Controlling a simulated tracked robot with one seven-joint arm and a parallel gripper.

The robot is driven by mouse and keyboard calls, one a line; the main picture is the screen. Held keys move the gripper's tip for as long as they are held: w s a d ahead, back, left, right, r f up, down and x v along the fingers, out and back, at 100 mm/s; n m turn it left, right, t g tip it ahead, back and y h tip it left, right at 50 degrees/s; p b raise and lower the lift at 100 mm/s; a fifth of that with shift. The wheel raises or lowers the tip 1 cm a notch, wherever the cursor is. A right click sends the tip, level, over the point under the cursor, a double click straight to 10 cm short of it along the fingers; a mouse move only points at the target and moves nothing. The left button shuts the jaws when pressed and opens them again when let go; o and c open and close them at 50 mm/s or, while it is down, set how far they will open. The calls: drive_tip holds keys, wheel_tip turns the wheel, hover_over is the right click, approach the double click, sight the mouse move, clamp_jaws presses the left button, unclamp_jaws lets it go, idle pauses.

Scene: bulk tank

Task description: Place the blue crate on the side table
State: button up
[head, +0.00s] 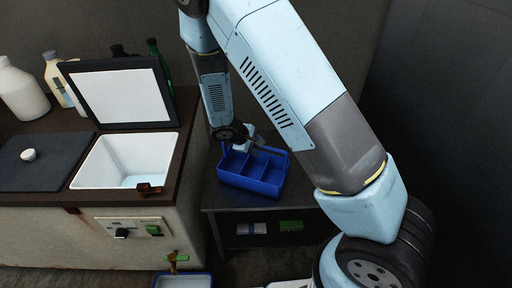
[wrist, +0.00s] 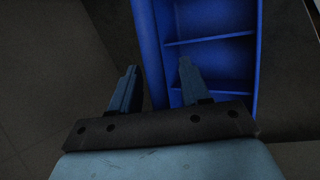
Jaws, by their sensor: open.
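The blue crate (head: 252,186) is an open box with inner dividers. It appears to rest on the dark side table (head: 213,200), right of the tank counter. My gripper (head: 249,142) is at the crate's back rim, with my arm reaching down from above. In the wrist view my gripper (wrist: 157,75) is open, and the blue crate (wrist: 150,40) runs between its fingers: one finger is outside the wall, the other over the inside. Whether the fingers touch the wall cannot be told. My arm hides part of the table's right side.
Left stands the tank counter with an open white basin (head: 125,155), a raised lid (head: 125,95) and a dark cover (head: 35,165). Bottles (head: 22,92) stand behind. A brown item (head: 150,189) lies on its front edge. A blue-rimmed tray (head: 183,281) is on the floor.

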drive_tip(key=v, duration=1.2)
drive_tip(key=s+d+r+m+g+y, duration=0.1)
drive_tip(key=s+d+r+m+y, duration=0.15)
drive_tip(key=d+r, duration=0.65)
drive_tip(key=s+d+r+m+y, duration=0.15)
drive_tip(key=d+r+m, duration=0.25)
drive_tip(key=d+r, duration=0.5)
drive_tip(key=s+d+r+m+t+y, duration=0.1)
drive_tip(key=s+d+r+m, duration=0.1)
drive_tip(key=s+r, duration=0.4)
drive_tip(key=s+d+r+m+t+y, duration=0.1)
drive_tip(key=s+d+r+m, duration=0.2)
drive_tip(key=s+r, duration=0.3)
drive_tip(key=s, duration=0.5)
drive_tip(key=shift+d+r+t, duration=0.35)
drive_tip(key=shift+d+t, duration=0.05)
drive_tip(key=shift+m, duration=0.25)
